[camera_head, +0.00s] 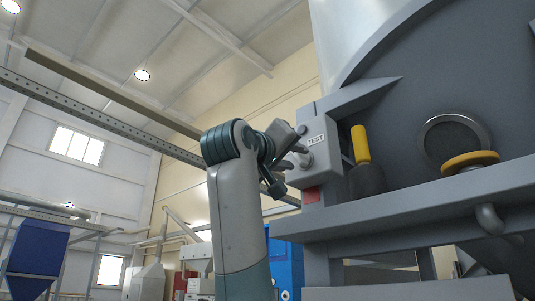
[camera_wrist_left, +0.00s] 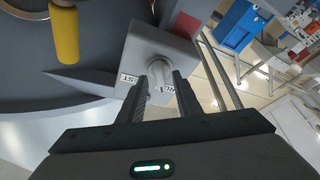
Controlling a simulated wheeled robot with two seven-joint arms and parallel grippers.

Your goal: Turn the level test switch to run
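The level test switch is a light grey knob (camera_wrist_left: 161,66) on the front of a grey box (camera_head: 323,133). A "TEST" label (camera_head: 316,139) sits above the knob in the head view. In the left wrist view a second label (camera_wrist_left: 166,89) is partly hidden by my fingers. My left gripper (camera_head: 295,157) is at the knob, and in the left wrist view its fingers (camera_wrist_left: 168,76) are apart, with the knob at their tips. Whether they touch it I cannot tell. My right gripper is in neither view.
A yellow-handled tool (camera_head: 361,146) stands right of the box on a grey ledge (camera_head: 430,205). A yellow round part (camera_head: 470,162) and a round port (camera_head: 452,140) are farther right on the silo (camera_head: 400,95). A red patch (camera_head: 311,195) is below the box. Open air lies left of my arm.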

